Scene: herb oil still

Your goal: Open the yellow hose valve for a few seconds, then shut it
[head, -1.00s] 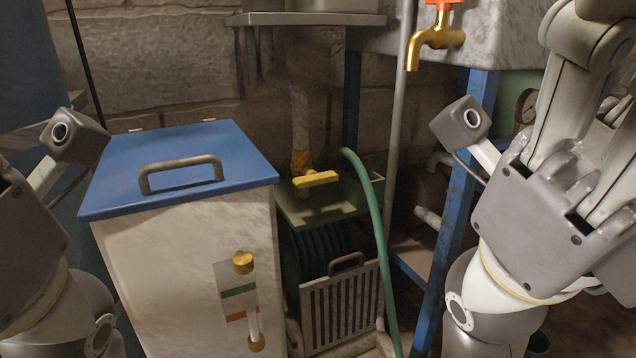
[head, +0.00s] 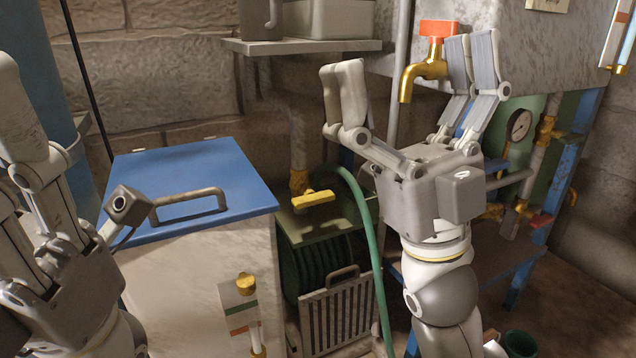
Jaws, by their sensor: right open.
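The yellow hose valve (head: 313,198) shows in the middle of the head view. Its lever lies level, crosswise to the upright pipe (head: 297,140) above it. The green hose (head: 377,255) arches beside it and hangs down to its right. My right gripper (head: 405,62) is up and to the right of the valve, fingers pointing up and spread wide, empty and apart from the lever. My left gripper (head: 25,125) is at the left edge, fingers up, well away from the valve; it is partly cut off, so its opening is unclear.
A white box with a blue lid (head: 170,170) and handle stands left of the valve. A hose reel (head: 325,262) and a slatted grey panel (head: 338,312) are below it. A brass tap with an orange handle (head: 437,28) and a pressure gauge (head: 519,125) are at the right.

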